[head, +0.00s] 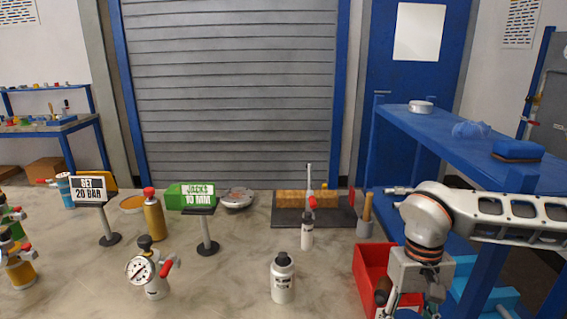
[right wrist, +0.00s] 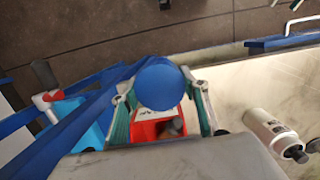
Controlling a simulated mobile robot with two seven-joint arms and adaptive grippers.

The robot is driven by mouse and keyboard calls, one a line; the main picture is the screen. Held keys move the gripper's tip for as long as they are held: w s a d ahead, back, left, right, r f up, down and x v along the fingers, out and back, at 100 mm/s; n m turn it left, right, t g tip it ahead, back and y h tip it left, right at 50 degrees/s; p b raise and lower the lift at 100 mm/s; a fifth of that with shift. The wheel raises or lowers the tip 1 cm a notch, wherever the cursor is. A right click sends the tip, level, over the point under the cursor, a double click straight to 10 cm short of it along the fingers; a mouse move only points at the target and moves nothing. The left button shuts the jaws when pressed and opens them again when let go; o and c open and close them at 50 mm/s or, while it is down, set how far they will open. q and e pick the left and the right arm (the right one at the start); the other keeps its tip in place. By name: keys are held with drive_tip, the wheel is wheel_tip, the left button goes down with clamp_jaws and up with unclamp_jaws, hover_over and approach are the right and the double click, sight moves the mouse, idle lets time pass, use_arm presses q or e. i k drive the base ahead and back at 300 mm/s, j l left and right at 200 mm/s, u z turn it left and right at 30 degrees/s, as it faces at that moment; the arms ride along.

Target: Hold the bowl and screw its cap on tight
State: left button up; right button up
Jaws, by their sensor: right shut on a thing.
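My right gripper (head: 408,308) hangs at the bottom right of the head view, beside the red bin. In the right wrist view its two fingers (right wrist: 160,100) are shut on a smooth, round blue piece (right wrist: 160,83). Only one face of this piece shows, so I cannot tell whether it is the cap or the bowl. The head view does not show it clearly. I cannot identify a separate bowl. My left gripper is not in view.
A red bin (head: 366,271) stands below the blue shelf (head: 465,150). A white bottle with a dark top (head: 282,281) stands left of it. A gauge vessel (head: 150,275) and two sign stands are farther left.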

sight(282, 279)
drive_tip(key=k+z, duration=0.5)
drive_tip(key=z, duration=0.2)
drive_tip(key=k+l+z, duration=0.1)
drive_tip(key=z, duration=0.25)
drive_tip(key=k, duration=0.1)
